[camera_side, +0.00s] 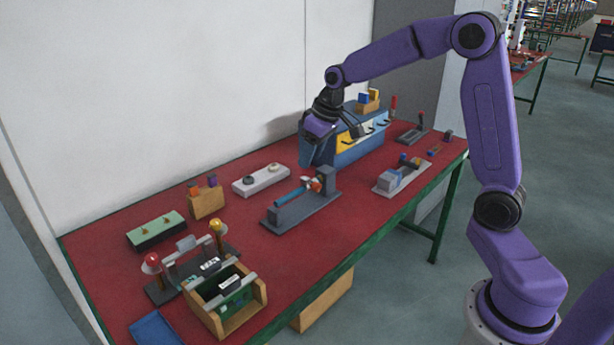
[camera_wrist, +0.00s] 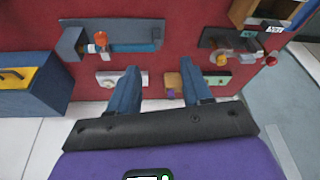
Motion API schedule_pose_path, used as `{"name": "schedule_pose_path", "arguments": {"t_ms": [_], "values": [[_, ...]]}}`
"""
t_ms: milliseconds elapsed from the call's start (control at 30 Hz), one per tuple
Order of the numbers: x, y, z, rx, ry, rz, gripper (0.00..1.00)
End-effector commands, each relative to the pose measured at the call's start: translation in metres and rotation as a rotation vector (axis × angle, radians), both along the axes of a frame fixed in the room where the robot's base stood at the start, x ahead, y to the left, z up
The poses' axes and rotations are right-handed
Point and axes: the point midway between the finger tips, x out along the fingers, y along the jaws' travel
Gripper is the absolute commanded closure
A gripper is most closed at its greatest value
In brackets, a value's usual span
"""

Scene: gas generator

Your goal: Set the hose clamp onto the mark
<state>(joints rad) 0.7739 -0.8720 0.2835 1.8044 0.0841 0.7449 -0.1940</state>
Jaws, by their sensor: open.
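A grey holder (camera_side: 300,207) on the red table carries a blue hose (camera_side: 290,196). A small orange-red and whitish part (camera_side: 313,184), probably the hose clamp, is at the hose's right end in the side view. In the wrist view the holder (camera_wrist: 75,40), hose (camera_wrist: 133,47) and orange-red part (camera_wrist: 101,38) are at the upper left. The mark cannot be made out. My gripper (camera_wrist: 159,66) is open and empty in the wrist view, its blue fingers apart. In the side view it hangs above the table's back part, apart from the holder.
A blue and yellow rack (camera_side: 345,148) stands near my gripper at the back. A white block with knobs (camera_side: 261,180), a tan block (camera_side: 207,203) and a green box (camera_side: 156,231) line the wall side. A grey fixture (camera_side: 401,177) is right; a wooden crate (camera_side: 224,302) is front left.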

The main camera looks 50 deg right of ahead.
Motion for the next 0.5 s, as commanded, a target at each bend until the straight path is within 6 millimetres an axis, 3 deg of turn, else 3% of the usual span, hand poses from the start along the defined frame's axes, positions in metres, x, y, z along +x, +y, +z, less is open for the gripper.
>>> {"name": "schedule_pose_path", "arguments": {"t_ms": [100, 200, 333, 500], "values": [[0.033, -0.052, -0.004, 0.001, -0.032, -0.114, 0.51], [0.049, -0.086, -0.006, -0.001, -0.056, -0.179, 0.51], [0.058, -0.112, -0.008, -0.003, -0.073, -0.229, 0.51], [0.064, -0.121, -0.014, -0.004, -0.079, -0.244, 0.51]]}}
